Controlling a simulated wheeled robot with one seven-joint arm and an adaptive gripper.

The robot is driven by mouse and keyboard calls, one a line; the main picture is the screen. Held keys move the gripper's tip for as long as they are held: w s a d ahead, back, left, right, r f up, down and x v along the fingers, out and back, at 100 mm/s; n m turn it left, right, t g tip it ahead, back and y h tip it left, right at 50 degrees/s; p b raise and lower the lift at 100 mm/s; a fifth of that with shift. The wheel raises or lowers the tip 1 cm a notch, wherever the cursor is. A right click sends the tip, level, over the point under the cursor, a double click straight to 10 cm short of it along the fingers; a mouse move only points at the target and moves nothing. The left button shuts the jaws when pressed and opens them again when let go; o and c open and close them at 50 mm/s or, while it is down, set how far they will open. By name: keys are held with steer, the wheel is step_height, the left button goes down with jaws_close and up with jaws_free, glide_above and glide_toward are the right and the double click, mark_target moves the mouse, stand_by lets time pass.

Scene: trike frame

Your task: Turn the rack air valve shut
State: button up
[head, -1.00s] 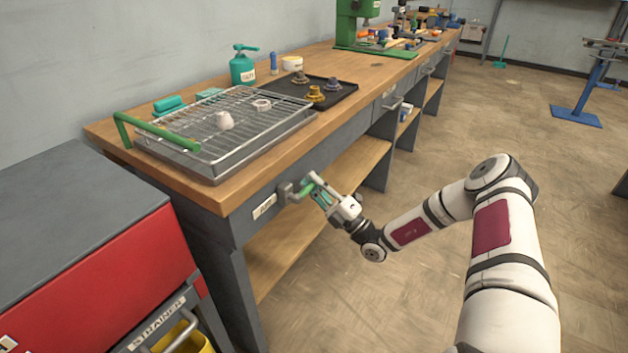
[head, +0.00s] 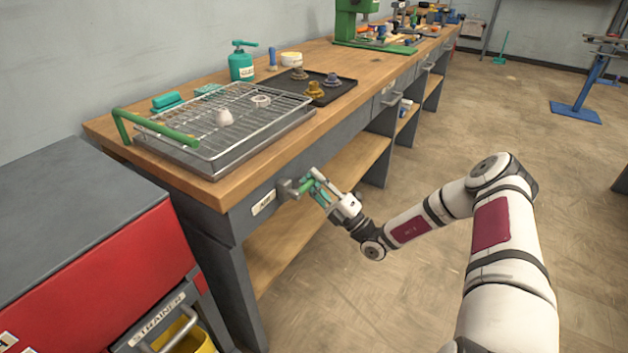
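A black tray (head: 345,92) with several knobbed parts, a teal bottle (head: 242,62) and a white tub (head: 291,58) stand on the bench. A red cabinet (head: 120,275) stands at the lower left. The floor right of the bench is clear around my arm.

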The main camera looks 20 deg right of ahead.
steer(key=v, duration=1.1)
steer(key=shift+s+d+f, duration=0.2)
steer(key=shift+s+d, duration=0.05)
steer(key=s+a+r+n+g, duration=0.7)
steer(key=a+r+n+g, duration=0.2)
steer(key=n+g, duration=0.4)
steer(key=s+a+r+n+g, duration=0.75)
steer(key=r+n+g, duration=0.3)
steer(key=n, duration=0.45)
steer(key=s+d+r+n+t+h, duration=0.2)
steer(key=s+r+n+h, duration=0.2)
steer(key=s+n+h, duration=0.6)
steer(key=s+d+r+n+t+h, duration=0.2)
steer(key=s+d+r+n+h, duration=0.15)
steer(key=s+n, duration=0.75)
step_height(320, 180, up, 20)
steer(key=s+m+t+p, duration=0.1)
steer(key=s+t+p, duration=0.1)
steer(key=p, duration=1.6)
steer(key=shift+a+m+t+h+p, duration=0.35)
steer(key=shift+a+m+t, duration=0.05)
steer(key=shift+t, duration=0.25)
